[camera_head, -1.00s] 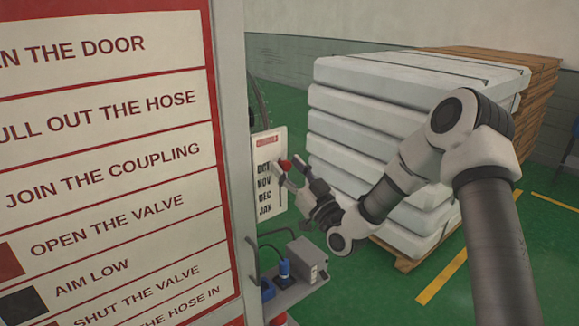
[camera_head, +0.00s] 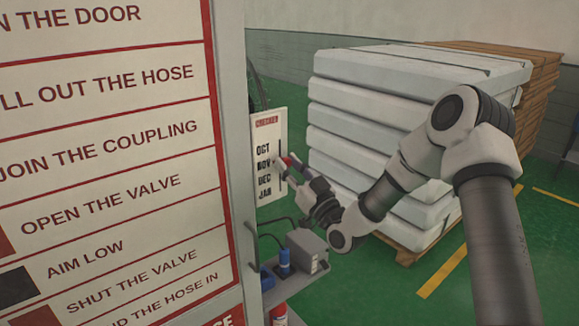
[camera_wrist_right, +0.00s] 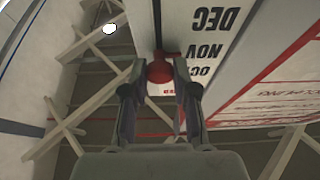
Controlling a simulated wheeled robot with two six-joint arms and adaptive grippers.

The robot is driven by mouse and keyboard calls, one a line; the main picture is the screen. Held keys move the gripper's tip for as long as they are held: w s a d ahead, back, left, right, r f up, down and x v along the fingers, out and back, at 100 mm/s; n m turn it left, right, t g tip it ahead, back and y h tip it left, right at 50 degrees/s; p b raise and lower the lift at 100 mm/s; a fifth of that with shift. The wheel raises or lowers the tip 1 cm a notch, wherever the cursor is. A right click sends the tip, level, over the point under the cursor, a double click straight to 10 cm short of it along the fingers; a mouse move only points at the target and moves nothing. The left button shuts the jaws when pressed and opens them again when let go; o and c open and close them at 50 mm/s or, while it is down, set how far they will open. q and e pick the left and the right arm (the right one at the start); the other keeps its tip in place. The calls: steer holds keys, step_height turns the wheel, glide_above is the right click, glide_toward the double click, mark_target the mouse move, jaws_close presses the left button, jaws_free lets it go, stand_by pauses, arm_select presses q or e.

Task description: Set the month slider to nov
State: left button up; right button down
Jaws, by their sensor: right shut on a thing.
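The month card (camera_head: 268,190) is a pale strip on the side of the cabinet, with a red heading and the months OCT, NOV, DEC and JAN printed downward. The red slider knob (camera_head: 287,160) is at its right edge, about level with NOV; the fingers partly hide it. My right gripper (camera_head: 284,167) is shut on the knob. In the right wrist view the card is upside down, and the red knob (camera_wrist_right: 160,70) sits between the two fingertips, beside the NOV and OCT lettering. My left gripper is not in view.
A cabinet with a large instruction sign (camera_head: 110,150) fills the left. A small shelf with a grey box (camera_head: 307,250) and a blue item (camera_head: 284,262) is below the card. A stack of white mattresses (camera_head: 400,95) stands on a pallet behind my right arm.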

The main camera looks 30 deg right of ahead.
steer(key=c, duration=0.9)
jaws_free()
steer(key=v, duration=1.2)
steer(key=shift+a+r, duration=0.1)
